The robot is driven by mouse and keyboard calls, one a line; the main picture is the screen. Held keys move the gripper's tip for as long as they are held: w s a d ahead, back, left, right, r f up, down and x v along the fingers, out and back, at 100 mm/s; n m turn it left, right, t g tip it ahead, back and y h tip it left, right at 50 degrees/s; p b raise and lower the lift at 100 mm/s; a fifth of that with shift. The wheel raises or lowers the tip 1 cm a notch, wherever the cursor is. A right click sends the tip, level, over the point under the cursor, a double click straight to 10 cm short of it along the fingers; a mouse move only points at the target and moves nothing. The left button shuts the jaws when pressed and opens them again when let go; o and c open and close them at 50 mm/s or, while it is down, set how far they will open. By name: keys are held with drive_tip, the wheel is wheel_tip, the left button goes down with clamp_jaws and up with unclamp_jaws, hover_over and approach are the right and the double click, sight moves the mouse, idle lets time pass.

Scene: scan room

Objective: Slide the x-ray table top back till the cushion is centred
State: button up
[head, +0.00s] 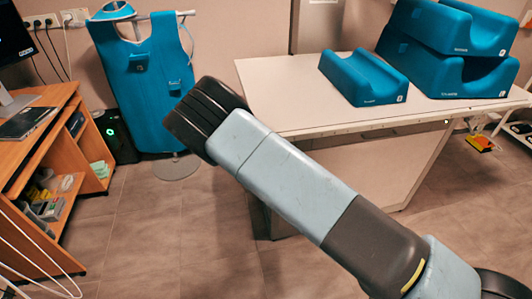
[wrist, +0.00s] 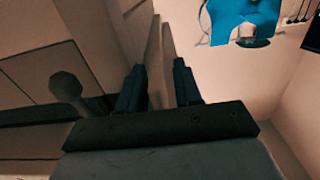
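The white x-ray table top (head: 285,88) spans the right half of the head view. A small blue cushion (head: 362,80) with a hollow lies on its middle part. Larger blue cushions (head: 445,72) are stacked at its right end. A dark round-ended knob (wrist: 66,87) is left of the fingers.
A blue lead apron (head: 142,75) hangs on a stand at the back left. A wooden desk (head: 40,150) stands at the far left. Open tiled floor (head: 150,220) lies between desk and table.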

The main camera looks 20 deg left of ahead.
drive_tip(key=v, duration=1.3)
drive_tip(key=shift+s, duration=0.35)
drive_tip(key=shift+d+f, duration=0.1)
